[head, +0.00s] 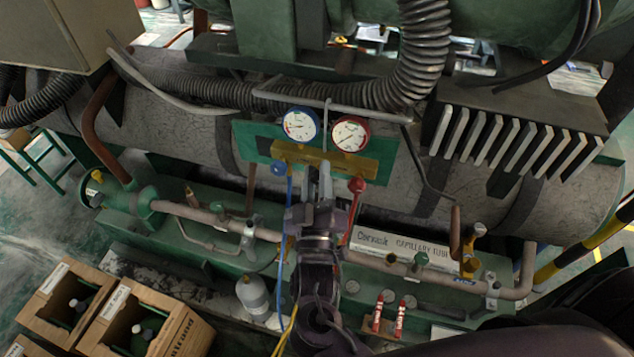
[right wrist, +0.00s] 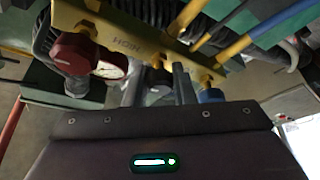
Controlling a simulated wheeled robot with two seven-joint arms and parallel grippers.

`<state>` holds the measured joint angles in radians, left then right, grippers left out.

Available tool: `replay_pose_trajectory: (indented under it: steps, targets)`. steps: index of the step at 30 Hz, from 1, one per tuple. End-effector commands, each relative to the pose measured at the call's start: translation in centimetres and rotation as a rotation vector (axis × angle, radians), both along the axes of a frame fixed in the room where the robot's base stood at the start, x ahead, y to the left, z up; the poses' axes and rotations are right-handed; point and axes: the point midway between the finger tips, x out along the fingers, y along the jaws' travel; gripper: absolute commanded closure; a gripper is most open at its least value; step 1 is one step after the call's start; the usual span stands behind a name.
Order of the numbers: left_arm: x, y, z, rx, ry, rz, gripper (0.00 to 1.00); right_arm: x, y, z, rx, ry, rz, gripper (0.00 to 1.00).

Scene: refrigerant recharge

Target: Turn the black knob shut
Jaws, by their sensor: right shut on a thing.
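The brass manifold (head: 340,160) sits on a green plate below a blue-rimmed gauge (head: 300,124) and a red-rimmed gauge (head: 350,133). My right gripper (head: 319,182) reaches up to the manifold's lower middle, its two grey fingers close together. In the right wrist view, the black knob (right wrist: 158,78) shows between the fingers of my right gripper (right wrist: 158,88), which is shut on it. In the head view the gripper hides the knob. A blue knob (head: 278,168) is left of the gripper and a red knob (head: 357,185) is right of it. My left gripper is not in view.
A blue hose (head: 289,205) and a red hose (head: 351,218) hang on either side of my gripper. A copper-coloured pipe (head: 390,262) runs below.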

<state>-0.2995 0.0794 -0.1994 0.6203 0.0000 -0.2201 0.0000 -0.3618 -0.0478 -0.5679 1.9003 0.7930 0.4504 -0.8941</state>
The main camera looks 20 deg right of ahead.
Motion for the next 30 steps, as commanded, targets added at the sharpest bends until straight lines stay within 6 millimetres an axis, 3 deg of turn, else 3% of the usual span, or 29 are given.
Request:
replay_pose_trajectory:
  steps: [10,29,30]
  targets:
    - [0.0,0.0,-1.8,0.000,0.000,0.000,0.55,0.0,0.0,-0.3,0.144,-0.093,0.000,1.00]
    - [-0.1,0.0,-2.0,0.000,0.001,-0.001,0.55,0.0,0.0,-0.1,0.179,-0.118,0.000,1.00]
    - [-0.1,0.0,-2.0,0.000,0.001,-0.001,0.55,0.0,0.0,-0.1,0.179,-0.118,0.000,0.72]
